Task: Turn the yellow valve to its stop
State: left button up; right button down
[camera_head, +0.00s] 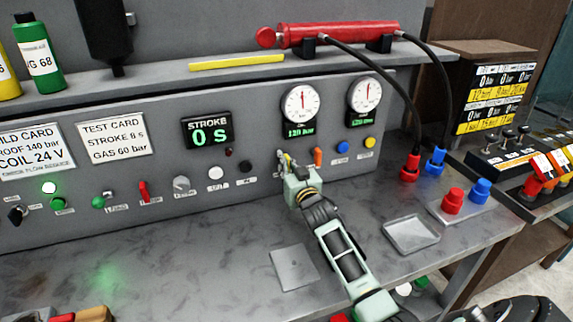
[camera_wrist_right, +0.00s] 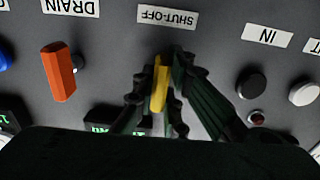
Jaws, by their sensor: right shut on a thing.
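The yellow valve handle (camera_wrist_right: 160,84) is at the middle of the right wrist view, below an upside-down SHUT-OFF label (camera_wrist_right: 167,17). It stands roughly upright in that picture. My right gripper (camera_wrist_right: 163,92) has its dark fingers on both sides of the handle and is shut on it. In the head view my right gripper (camera_head: 287,164) reaches the panel below the left gauge and largely hides the valve. My left gripper is not in view.
An orange lever (camera_wrist_right: 59,72) with a DRAIN label sits beside the valve, and a black button (camera_wrist_right: 252,83) is on the other side. The stroke display (camera_head: 208,131) reads 0 s. The left gauge (camera_head: 301,104) is above the arm. A shallow tray (camera_head: 411,234) lies right of the forearm.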

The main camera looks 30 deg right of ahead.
jog(key=shift+f, duration=0.1)
jog(key=c, duration=1.8)
grip_release()
jog(key=shift+s, duration=0.1)
jog(key=v, duration=1.1)
jog(key=shift+s, duration=0.4)
jog(key=shift+a, duration=0.15)
